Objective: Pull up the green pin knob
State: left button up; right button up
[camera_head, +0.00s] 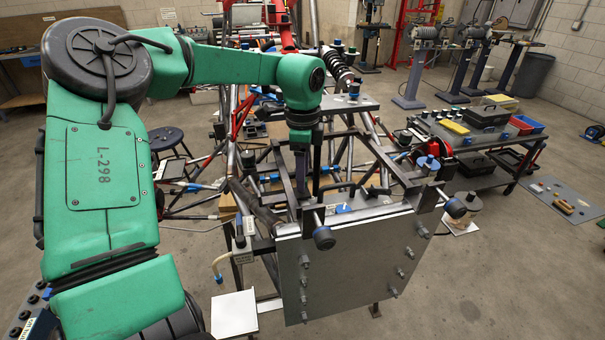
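My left arm is green and comes in from the left. Its wrist bends down over the metal tube frame, and my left gripper (304,188) points down among dark bars behind the grey plate (350,262). The gripper is dark against dark parts, so its finger gap is not clear. I cannot surely pick out the green pin knob; it may be hidden or too small. A small dark knob (240,241) stands on a post left of the plate. My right gripper is not in view.
Metal tubes and dark round-ended bars (324,238) crowd the area around my gripper. A low cart (470,140) with a red tool, a yellow box and a blue tray stands at right. A stool (166,138) stands behind my arm. The floor at lower right is clear.

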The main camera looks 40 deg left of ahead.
pick_arm(q)
jog(key=shift+r, duration=0.4)
notch_tip(320, 180, up, 14)
jog(key=shift+f+b, duration=0.15)
jog(key=shift+b, duration=0.3)
